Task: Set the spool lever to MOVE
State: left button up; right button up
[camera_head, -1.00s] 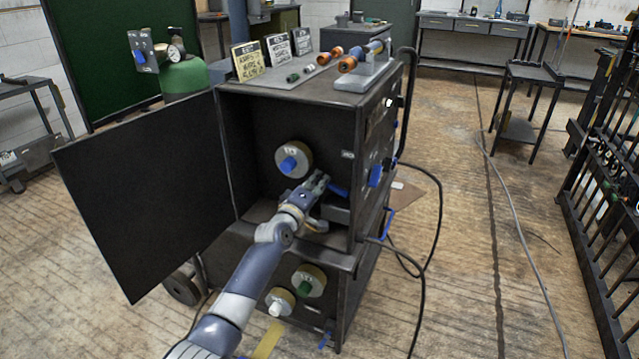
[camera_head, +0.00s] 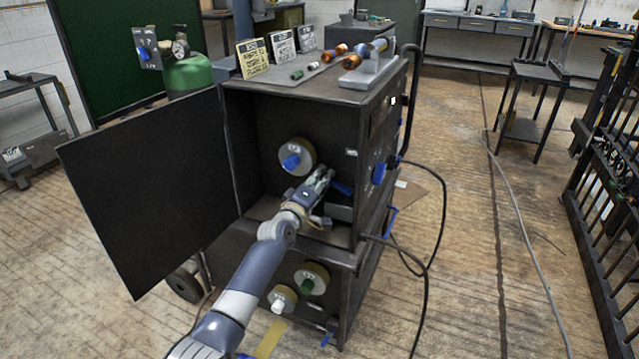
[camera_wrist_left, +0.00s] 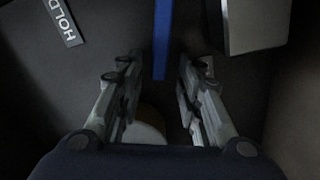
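The spool lever is a blue bar (camera_head: 341,188) inside the open dark cabinet, just right of my left gripper (camera_head: 321,178). In the left wrist view the blue lever (camera_wrist_left: 162,40) comes down from the top edge, its lower end between the fingertips of my left gripper (camera_wrist_left: 160,68). The fingers are apart, with a visible gap on each side of the lever. A label reading HOLD (camera_wrist_left: 63,22) is on the dark panel left of the lever. I see no MOVE label. My right gripper is in neither view.
The cabinet door (camera_head: 150,190) stands open to the left. A grey block (camera_wrist_left: 254,25) sits close right of the lever. Cables (camera_head: 432,230) hang at the cabinet's right.

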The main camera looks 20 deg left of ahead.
pick_arm(q)
jog(key=shift+s, duration=0.1)
jog(key=s, duration=1.1)
jog(key=shift+s+a, duration=0.2)
jog(key=shift+s, duration=0.2)
